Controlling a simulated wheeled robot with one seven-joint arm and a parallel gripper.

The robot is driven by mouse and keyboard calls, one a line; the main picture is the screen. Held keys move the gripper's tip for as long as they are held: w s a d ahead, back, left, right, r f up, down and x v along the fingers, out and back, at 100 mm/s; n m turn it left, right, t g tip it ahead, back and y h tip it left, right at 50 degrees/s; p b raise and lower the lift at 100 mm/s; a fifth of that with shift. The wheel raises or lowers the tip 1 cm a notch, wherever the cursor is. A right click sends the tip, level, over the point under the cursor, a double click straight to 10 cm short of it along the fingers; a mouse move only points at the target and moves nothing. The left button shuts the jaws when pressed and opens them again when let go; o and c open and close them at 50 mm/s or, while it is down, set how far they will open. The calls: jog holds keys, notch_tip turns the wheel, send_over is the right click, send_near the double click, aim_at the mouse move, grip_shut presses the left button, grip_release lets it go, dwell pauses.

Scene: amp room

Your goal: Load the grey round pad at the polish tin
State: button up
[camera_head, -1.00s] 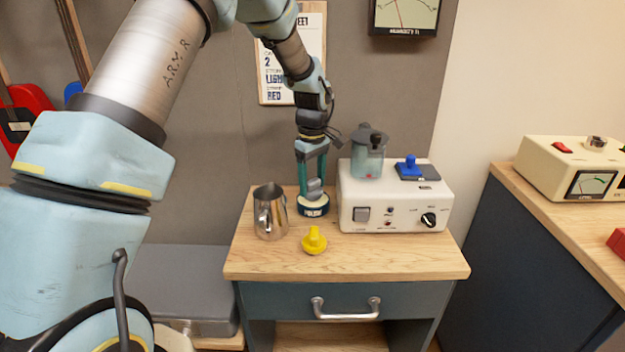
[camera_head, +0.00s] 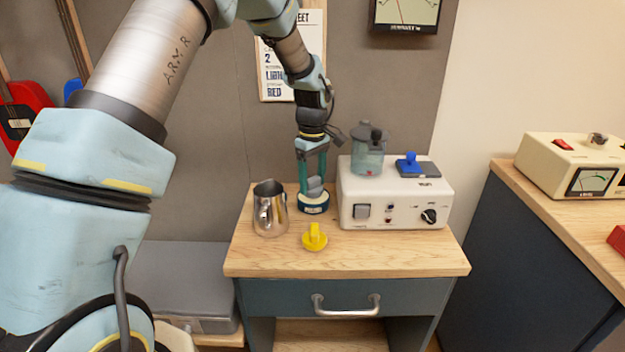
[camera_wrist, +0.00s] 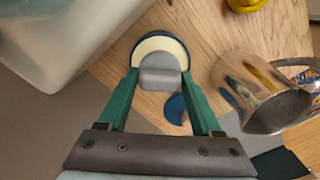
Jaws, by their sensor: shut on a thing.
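The polish tin (camera_head: 313,208) stands upright on the wooden top, a low dark blue round tin with a label. In the wrist view it is open, with cream polish (camera_wrist: 158,45) inside a blue rim. My gripper (camera_head: 312,180) points down over it. Its green fingers (camera_wrist: 160,82) are shut on the grey pad (camera_wrist: 161,70). The pad (camera_head: 314,187) is at the tin's mouth and covers part of the polish. I cannot tell whether its underside touches the polish. A dark blue piece (camera_wrist: 175,109) shows beside the tin, perhaps its lid.
A steel jug (camera_head: 268,210) stands close left of the tin. The front of the wooden top is clear.

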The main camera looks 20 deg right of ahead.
aim_at(313, 178)
jog(key=shift+f, duration=0.4)
dwell(1.1)
jog(key=shift+r+p, duration=2.3)
jog(key=shift+r, duration=1.25)
